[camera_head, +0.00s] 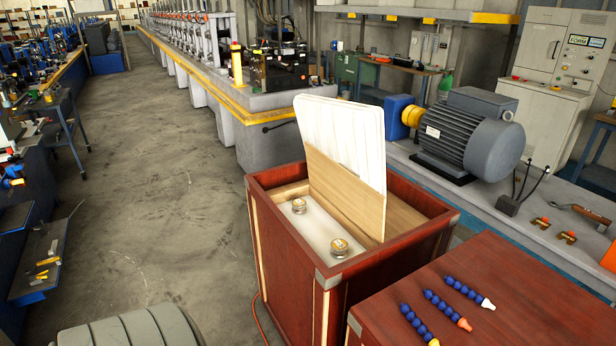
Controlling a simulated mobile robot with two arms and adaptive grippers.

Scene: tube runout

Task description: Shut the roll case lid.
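The roll case appears to be the red-brown wooden box (282,262) with metal corners, right of centre and open at the top. Inside, on a pale flat insert (314,226), sit two small round metal pieces with yellowish tops, the farther one (298,206) and the nearer one (339,247). A light wooden panel (343,192) stands upright inside the box, with white rounded sheets (341,130) behind it rising well above the rim. No lid lies over the opening. I cannot tell which part is the lid. Neither gripper is in view.
A red-brown top (520,295) adjoins the box at lower right, carrying blue segmented hoses (442,308). A grey motor (470,133) stands on a bench behind. A ribbed grey object (130,330) is at bottom left. Open floor (165,190) lies left of the box.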

